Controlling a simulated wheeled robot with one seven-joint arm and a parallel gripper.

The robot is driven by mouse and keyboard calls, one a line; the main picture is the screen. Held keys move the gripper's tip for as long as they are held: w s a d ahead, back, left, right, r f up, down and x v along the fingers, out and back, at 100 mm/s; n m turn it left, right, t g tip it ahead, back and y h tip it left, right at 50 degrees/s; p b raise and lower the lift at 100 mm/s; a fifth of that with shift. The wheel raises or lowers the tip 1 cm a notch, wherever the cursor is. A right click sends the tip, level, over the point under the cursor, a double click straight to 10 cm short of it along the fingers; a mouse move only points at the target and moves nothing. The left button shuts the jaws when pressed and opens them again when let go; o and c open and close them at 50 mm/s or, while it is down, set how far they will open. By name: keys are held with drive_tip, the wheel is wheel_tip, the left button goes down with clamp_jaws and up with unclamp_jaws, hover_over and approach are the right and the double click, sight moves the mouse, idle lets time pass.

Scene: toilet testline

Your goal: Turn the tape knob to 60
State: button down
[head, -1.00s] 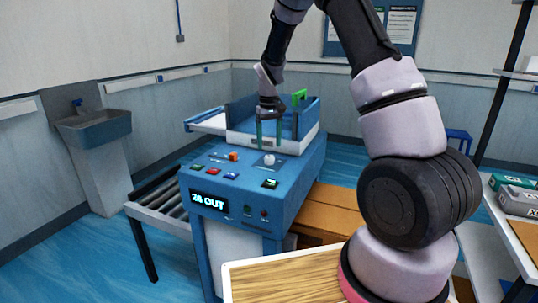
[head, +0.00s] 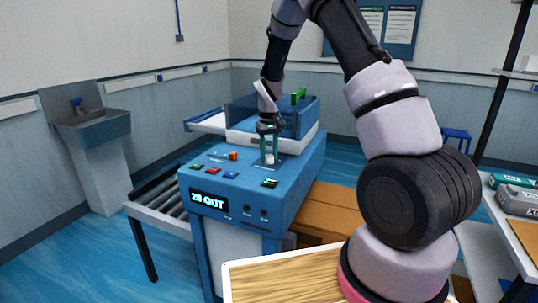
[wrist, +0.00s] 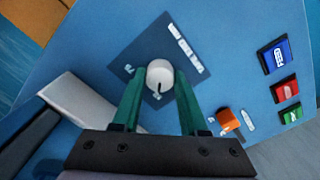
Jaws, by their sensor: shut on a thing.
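The tape knob (wrist: 160,75) is a round white knob on a dark square plate on the blue machine's top panel. In the head view the knob (head: 269,159) shows between my fingertips. My gripper (wrist: 158,88) has green fingers on both sides of the knob, pointing down at the panel, and is shut on it. In the head view my gripper (head: 269,155) stands upright over the panel. The display (head: 208,200) on the machine's front reads "28 OUT". The scale marks around the knob are too small to read.
An orange block-like control (wrist: 228,119) sits near the knob. Blue (wrist: 277,57), red (wrist: 286,89) and green (wrist: 291,114) buttons lie farther right in the wrist view. A blue-walled tray (head: 302,125) stands behind the gripper. A roller conveyor (head: 158,207) is at the left.

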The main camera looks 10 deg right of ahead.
sight(269, 156)
drive_tip(key=shift+m, duration=0.3)
drive_tip(key=m, duration=0.4)
drive_tip(key=shift+m, duration=2.1)
drive_tip(key=shift+c, duration=2.2)
unclamp_jaws()
drive_tip(key=shift+r, duration=0.1)
wheel_tip(269, 156, up, 11)
drive_tip(key=shift+f, duration=0.2)
